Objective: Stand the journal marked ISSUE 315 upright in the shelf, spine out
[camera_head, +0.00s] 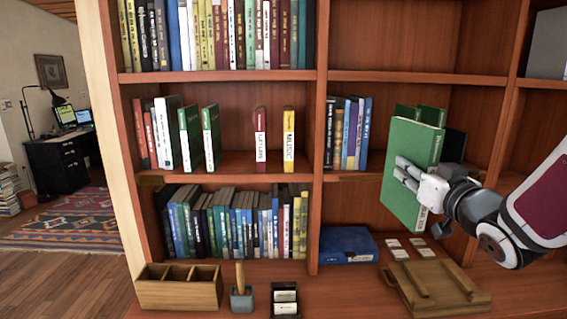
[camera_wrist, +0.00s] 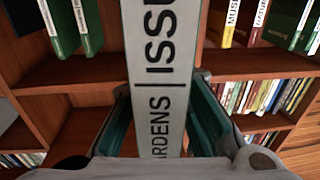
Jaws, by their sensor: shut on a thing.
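My gripper (camera_head: 405,172) is shut on a green journal (camera_head: 414,150), held upright and slightly tilted in front of the right-hand middle compartment. In the wrist view its pale spine (camera_wrist: 158,60) faces my wrist, between the two fingers. The spine shows "ISSU" and "ARDENS"; the number is out of view. The shelf (camera_head: 322,165) is reddish wood. Other green journals (camera_head: 432,115) stand behind the held one, partly hidden by it. Two more green journals (camera_head: 211,138) stand apart in the left-hand middle compartment.
Upright pieces marked LATIN (camera_head: 260,140) and MUSIC (camera_head: 289,140) stand on the left middle shelf. Books (camera_head: 347,132) stand left of the held journal. Below are a blue box (camera_head: 348,246), white cards (camera_head: 399,254), a wooden board (camera_head: 435,287) and a divided box (camera_head: 180,290).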

